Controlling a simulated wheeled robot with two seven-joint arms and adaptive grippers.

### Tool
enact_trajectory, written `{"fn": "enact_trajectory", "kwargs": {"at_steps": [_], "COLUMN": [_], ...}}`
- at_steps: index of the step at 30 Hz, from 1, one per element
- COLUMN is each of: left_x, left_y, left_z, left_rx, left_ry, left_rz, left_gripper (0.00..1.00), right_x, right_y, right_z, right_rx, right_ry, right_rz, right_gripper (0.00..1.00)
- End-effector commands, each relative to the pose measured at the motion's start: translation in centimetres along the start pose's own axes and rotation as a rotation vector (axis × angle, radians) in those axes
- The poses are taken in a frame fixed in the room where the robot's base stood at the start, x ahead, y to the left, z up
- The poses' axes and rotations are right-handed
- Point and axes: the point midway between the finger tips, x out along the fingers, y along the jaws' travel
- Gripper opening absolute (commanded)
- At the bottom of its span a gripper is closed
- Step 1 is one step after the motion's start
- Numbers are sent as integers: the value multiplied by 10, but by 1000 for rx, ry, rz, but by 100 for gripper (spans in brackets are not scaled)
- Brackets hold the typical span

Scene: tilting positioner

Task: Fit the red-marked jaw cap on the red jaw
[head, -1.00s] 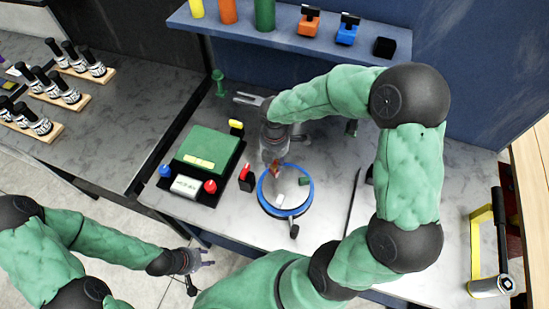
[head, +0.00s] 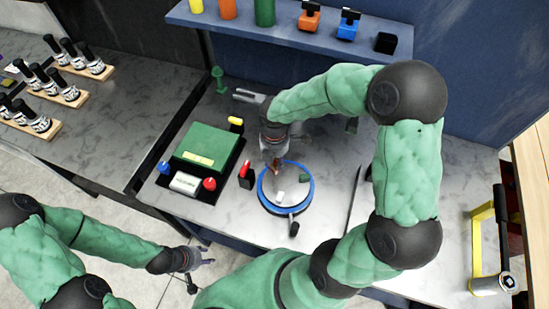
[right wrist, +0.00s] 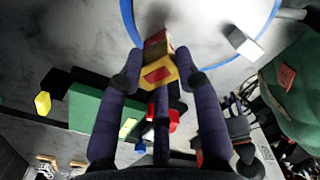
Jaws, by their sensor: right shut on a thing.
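The positioner is a pale round plate with a blue rim (head: 312,190) in the middle of the bench. A white block (head: 281,196) and a green block (head: 304,178) are on it; the white block also shows in the right wrist view (right wrist: 245,43). My right gripper (head: 274,165) points down over the plate's far part. It is shut on a small red and yellow piece, the red-marked jaw cap (right wrist: 158,62). I cannot tell whether the cap touches a jaw; the red jaw is not clearly seen. My left gripper (head: 203,257) is open and empty, off the bench's front edge.
Left of the plate is a black tray with a green box (head: 207,146), a silver block (head: 185,183) and blue and red pieces. A red-topped black block (head: 246,176) stands close to the plate. A dark handle (head: 293,228) sticks out in front. A shelf (head: 285,32) runs behind.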

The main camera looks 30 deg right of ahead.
Motion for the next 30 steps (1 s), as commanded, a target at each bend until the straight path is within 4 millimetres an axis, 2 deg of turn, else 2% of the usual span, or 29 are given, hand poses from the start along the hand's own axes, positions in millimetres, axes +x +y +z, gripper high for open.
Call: {"fn": "enact_trajectory", "kwargs": {"at_steps": [17,18,21,28,29,30], "left_x": [12,12,11,11,11,11], "left_y": [-4,-4,-4,-4,-4,-4], "left_z": [0,0,0,0,0,0], "left_rx": [0,0,0,0,0,0], "left_ry": [0,0,0,0,0,0], "left_rz": [0,0,0,0,0,0], "left_gripper": [40,40,40,40,40,40], "right_x": [21,21,20,20,20,20], "right_y": [0,0,0,0,0,0], "right_z": [0,0,0,0,0,0], "right_rx": [-1,-1,-1,0,0,0], "right_ry": [0,-1,0,0,0,0], "right_rz": [0,0,0,0,-1,-1], "right_gripper": [0,37,62,62,68,79]}}
